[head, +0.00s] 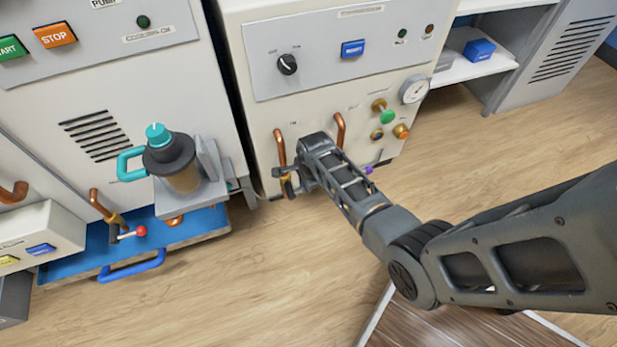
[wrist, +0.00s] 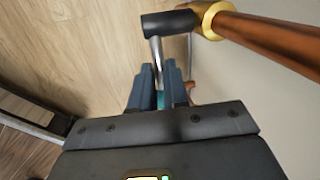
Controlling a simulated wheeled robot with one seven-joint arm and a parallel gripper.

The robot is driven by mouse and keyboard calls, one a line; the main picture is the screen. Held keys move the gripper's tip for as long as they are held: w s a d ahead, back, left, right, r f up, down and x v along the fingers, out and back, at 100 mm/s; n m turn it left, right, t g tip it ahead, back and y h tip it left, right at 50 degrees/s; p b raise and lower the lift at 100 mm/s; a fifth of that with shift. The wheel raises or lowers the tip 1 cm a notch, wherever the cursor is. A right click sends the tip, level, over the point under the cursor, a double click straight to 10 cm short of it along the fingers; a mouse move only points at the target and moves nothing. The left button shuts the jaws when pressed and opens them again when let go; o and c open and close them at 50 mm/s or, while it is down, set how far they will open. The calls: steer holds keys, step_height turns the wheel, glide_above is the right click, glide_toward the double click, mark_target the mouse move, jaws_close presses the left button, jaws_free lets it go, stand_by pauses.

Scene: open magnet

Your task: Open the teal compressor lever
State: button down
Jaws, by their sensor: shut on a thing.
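The teal compressor lever shows in the wrist view as a thin metal stem (wrist: 157,55) coming from a dark valve body (wrist: 168,23), with a sliver of teal at its end. My gripper (wrist: 160,82) is shut on the lever's teal end, which its blue-grey fingers mostly hide. A copper pipe (wrist: 265,40) with a gold collar (wrist: 208,18) joins the valve. In the head view, this copper pipe (head: 280,148) runs down the front of the middle cabinet (head: 260,115). My arm's end hides most of the valve and the lever there.
A second copper pipe (head: 340,130) stands close by, with a purple-tipped part (head: 369,170) low to its right. A red-knobbed lever (head: 141,231) and a teal-handled canister (head: 172,162) are at left, over a blue tray (head: 70,262). Open wooden floor lies in front.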

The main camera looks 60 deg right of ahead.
mark_target(296, 193)
steer(key=shift+w+a+r+g+h+p, duration=0.35)
steer(key=shift+a+r+g+h, duration=0.2)
steer(key=shift+g+h, duration=0.4)
steer(key=shift+w+a+r+n+g+h+b, duration=0.15)
steer(key=shift+w+a+g+h+b, duration=0.2)
steer(key=shift+h+b, duration=0.4)
steer(key=shift+w+a+r+n+g+h+b, duration=0.15)
steer(key=shift+a+g+h+b, duration=0.3)
steer(key=shift+h, duration=0.45)
steer(key=c, duration=1.1)
jaws_free()
steer(key=shift+r, duration=0.1)
steer(key=shift+r+p, duration=0.3)
steer(key=shift+r, duration=0.05)
steer(key=s+d+r+p, duration=0.2)
steer(key=r, duration=0.1)
steer(key=s+d+r+p, duration=0.2)
steer(key=s+d+r, duration=0.1)
steer(key=s+d+r+p, duration=0.2)
steer(key=s+d+r, duration=0.1)
steer(key=r, duration=0.1)
steer(key=shift+d, duration=0.2)
